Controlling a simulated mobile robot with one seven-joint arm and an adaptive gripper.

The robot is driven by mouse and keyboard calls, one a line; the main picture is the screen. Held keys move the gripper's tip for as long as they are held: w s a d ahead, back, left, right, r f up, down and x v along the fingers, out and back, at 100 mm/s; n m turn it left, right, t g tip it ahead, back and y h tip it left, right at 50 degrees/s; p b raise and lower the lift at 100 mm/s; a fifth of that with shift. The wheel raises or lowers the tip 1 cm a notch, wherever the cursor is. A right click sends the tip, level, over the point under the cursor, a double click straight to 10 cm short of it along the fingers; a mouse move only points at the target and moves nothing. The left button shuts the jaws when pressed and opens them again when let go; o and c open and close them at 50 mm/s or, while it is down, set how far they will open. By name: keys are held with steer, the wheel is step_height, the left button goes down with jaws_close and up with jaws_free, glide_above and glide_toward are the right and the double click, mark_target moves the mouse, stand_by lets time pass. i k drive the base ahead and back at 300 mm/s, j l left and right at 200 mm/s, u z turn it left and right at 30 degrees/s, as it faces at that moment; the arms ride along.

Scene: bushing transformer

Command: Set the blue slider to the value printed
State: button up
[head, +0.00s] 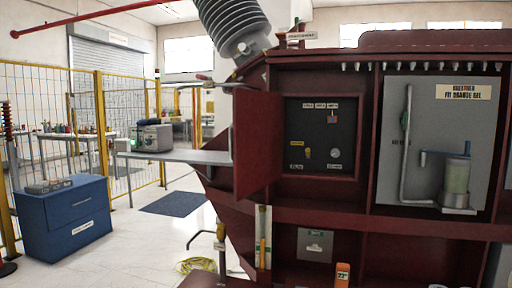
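No part that I can be sure is the blue slider shows in the head view. A small blue bracket-like part (436,154) sits by a clear cylinder (456,180) with greenish filling, on the grey panel (400,95) at the right. I cannot tell if it slides. A white label (463,91) is on that panel, with print too small to read surely. A pale vertical strip (263,222) with a yellow part stands below the open cabinet; no blue shows on it. My gripper is not in view.
The dark red transformer (320,212) fills the right side. Its black control panel (320,135) has an open door (258,145). A grey shelf (185,155) holds a grey device (152,137). A blue cabinet (65,218) stands left.

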mark_target(331, 119)
steer(key=i+j, duration=0.4)
steer(key=j, duration=0.15)
steer(key=u, duration=0.4)
steer(key=i+j+u, duration=0.1)
steer(key=u, duration=2.25)
steer(key=i+l, duration=0.05)
